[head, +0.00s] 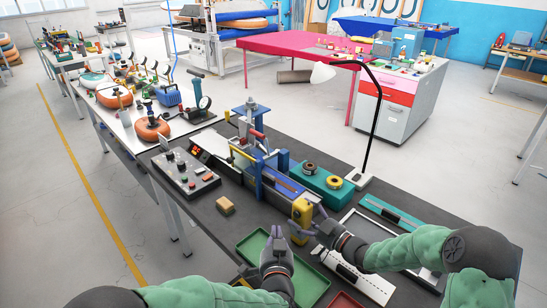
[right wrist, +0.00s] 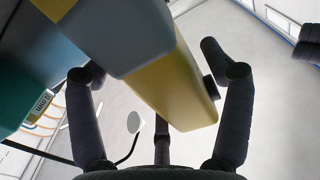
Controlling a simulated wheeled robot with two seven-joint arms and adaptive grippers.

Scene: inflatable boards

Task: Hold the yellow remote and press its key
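The yellow remote (head: 301,211) stands upright at the front end of the blue fixture. In the right wrist view the remote (right wrist: 172,85) is large, with a grey part and a small dark knob on its right side. My right gripper (head: 312,227) is at the remote's lower right. Its fingers (right wrist: 160,70) are spread on both sides of the remote, with a gap at the right finger; the left fingertip is partly hidden. My left gripper (head: 275,238) is in front and to the left of the remote, apart from it, fingers pointing away. Its opening is unclear.
A green tray (head: 254,243) lies beside my left gripper. A yellow block (head: 225,206) and a grey control box (head: 185,174) lie further left. A teal box (head: 322,183) and a lamp base (head: 357,180) stand behind the remote.

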